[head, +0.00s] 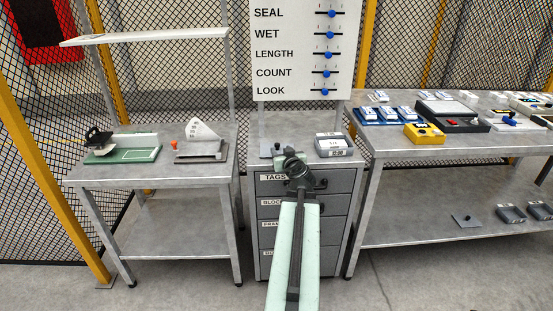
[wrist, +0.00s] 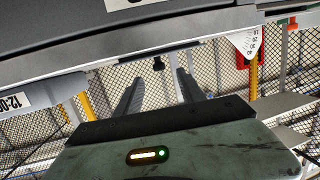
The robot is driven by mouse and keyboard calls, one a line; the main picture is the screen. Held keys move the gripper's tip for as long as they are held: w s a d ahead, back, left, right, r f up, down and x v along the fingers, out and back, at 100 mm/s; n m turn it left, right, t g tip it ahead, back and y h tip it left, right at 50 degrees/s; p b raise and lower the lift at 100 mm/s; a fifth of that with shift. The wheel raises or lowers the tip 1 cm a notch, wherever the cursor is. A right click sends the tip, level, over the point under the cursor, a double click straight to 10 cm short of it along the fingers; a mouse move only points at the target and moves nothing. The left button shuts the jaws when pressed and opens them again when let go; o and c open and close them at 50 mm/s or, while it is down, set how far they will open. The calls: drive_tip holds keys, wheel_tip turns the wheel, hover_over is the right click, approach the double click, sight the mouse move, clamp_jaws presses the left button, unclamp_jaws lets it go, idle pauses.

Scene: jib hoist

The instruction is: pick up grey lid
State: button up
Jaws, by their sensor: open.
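A grey lid (head: 273,150), a flat square plate with a small dark knob, lies on top of the grey drawer cabinet (head: 256,225). My arm reaches up to the cabinet, with my gripper (head: 291,156) just right of this lid and partly hiding it. In the wrist view, which looks upside down, my gripper (wrist: 158,90) is open with nothing between its fingers. The lid's dark knob (wrist: 158,63) shows between and beyond the fingertips, apart from them. A similar grey plate with a knob (head: 466,219) lies on the right bench's lower shelf.
A grey timer box (head: 332,145) stands on the cabinet's right side. A green-based device (head: 123,148) and a scale-like device (head: 201,145) stand on the left table. The right bench (head: 400,150) holds blue trays and a yellow box. Grey bins (head: 511,213) sit below.

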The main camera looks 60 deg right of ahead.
sight(278, 146)
drive_tip(key=b+x, duration=0.1)
drive_tip(key=x, duration=0.7)
drive_tip(key=shift+b, duration=0.35)
drive_tip(key=shift+s, duration=0.15)
drive_tip(key=shift+c, duration=0.4)
clamp_jaws()
